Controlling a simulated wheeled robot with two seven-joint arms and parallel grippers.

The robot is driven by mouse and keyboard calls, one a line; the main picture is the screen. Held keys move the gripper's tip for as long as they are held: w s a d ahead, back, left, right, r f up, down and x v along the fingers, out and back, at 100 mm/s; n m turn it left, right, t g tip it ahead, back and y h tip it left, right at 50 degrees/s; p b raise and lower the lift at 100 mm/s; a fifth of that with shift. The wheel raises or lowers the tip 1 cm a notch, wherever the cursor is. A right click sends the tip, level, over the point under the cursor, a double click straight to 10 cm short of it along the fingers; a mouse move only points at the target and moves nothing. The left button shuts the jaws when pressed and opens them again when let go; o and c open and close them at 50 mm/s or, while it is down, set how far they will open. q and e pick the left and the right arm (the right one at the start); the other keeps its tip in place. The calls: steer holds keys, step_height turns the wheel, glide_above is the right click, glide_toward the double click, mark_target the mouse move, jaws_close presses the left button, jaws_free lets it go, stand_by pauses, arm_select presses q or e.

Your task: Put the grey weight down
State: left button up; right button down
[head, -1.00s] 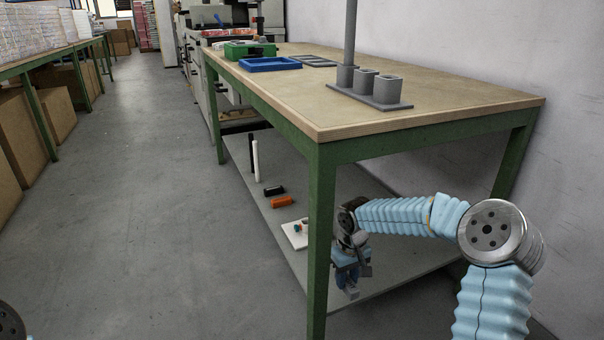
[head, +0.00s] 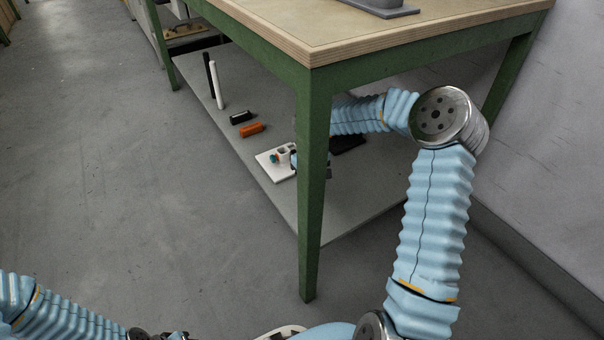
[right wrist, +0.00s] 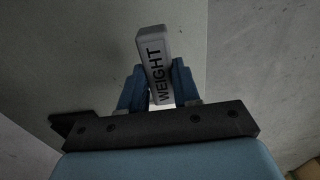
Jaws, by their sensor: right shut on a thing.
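The grey weight (right wrist: 152,48), a pale grey bar lettered WEIGHT, shows in the right wrist view between the blue fingers of my right gripper (right wrist: 158,88). The gripper is shut on it, and the weight sticks out past the fingertips, slightly tilted in the picture. In the head view my right arm reaches under the tabletop, over the grey lower shelf (head: 350,207). The green table leg hides most of the right gripper there, and I cannot tell whether the weight touches the shelf. My left gripper (head: 160,336) is barely in view at the bottom edge; its jaws cannot be made out.
On the shelf are a white board (head: 275,168) with small items, an orange piece (head: 251,130), a black piece (head: 241,117), and upright black and white rods (head: 217,88). A dark flat thing (head: 349,143) lies behind the leg (head: 311,200). The shelf's front right looks clear.

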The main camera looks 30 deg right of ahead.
step_height(320, 180, down, 7)
steer(key=shift+f+b, duration=0.2)
steer(key=shift+b, duration=0.6)
steer(key=shift+f, duration=0.15)
steer(key=c, duration=0.8)
jaws_free()
steer(key=shift+r, duration=0.25)
step_height(320, 180, up, 7)
steer(key=shift+s+r+p, duration=0.1)
steer(key=shift+r+p, duration=0.1)
steer(key=shift+p, duration=0.8)
